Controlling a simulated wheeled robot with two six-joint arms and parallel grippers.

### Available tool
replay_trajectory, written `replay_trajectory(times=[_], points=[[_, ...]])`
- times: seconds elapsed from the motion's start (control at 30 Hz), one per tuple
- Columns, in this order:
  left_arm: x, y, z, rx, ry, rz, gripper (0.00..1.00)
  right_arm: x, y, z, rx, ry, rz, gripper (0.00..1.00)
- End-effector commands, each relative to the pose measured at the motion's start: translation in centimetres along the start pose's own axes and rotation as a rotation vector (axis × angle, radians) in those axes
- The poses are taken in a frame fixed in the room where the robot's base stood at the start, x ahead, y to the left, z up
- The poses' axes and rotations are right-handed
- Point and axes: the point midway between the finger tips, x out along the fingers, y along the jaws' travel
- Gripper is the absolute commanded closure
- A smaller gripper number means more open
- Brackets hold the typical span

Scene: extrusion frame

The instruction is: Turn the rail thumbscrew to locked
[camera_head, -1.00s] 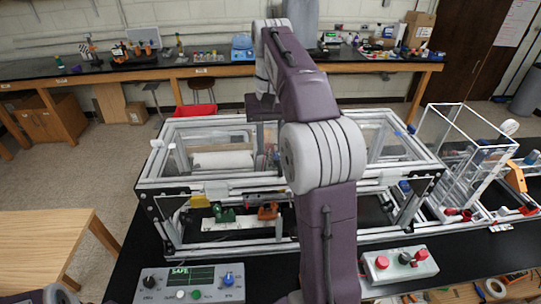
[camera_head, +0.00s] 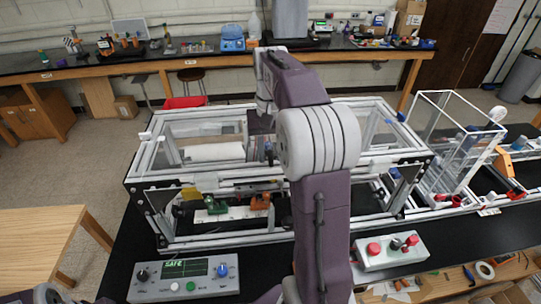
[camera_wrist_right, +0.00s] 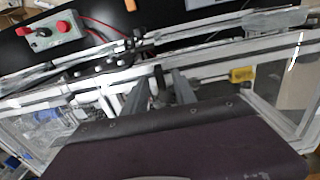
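The aluminium extrusion frame (camera_head: 205,238) with clear panels stands on the black bench. My right arm reaches over it, and my right gripper (camera_head: 262,124) is at the upper part of the frame, largely hidden by the arm. In the right wrist view, the two grey fingers (camera_wrist_right: 160,82) are apart, above a rail. A small dark upright part (camera_wrist_right: 158,76) shows between or just beyond them; I cannot tell whether it is the rail thumbscrew or whether the fingers touch it. The thumbscrew's setting cannot be read. My left gripper is out of view.
A control box (camera_head: 205,291) with a green "SAFE" display stands in front of the frame. A grey box (camera_head: 392,262) with red buttons is at front right. A clear upright enclosure (camera_head: 468,115) stands right of the frame. Green (camera_head: 217,206) and orange (camera_head: 259,201) clamps sit inside.

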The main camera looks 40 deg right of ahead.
Motion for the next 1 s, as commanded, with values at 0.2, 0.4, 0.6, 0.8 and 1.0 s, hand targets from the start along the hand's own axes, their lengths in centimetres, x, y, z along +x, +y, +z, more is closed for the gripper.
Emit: replay_trajectory(times=[0.2,0.4,0.6,0.8,1.0], points=[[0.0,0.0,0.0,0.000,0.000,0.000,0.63,0.5,0.0,0.0,0.000,0.001,0.000,0.67],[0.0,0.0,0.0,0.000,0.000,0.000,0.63,0.5,0.0,0.0,0.000,0.000,0.000,0.95],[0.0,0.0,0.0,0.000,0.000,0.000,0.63,0.5,0.0,0.0,0.001,0.000,0.000,1.00],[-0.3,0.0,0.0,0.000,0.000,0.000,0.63,0.4,0.0,0.0,0.031,0.000,0.000,1.00],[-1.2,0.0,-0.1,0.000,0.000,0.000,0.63,0.2,0.0,0.0,0.137,-0.001,0.000,1.00]])
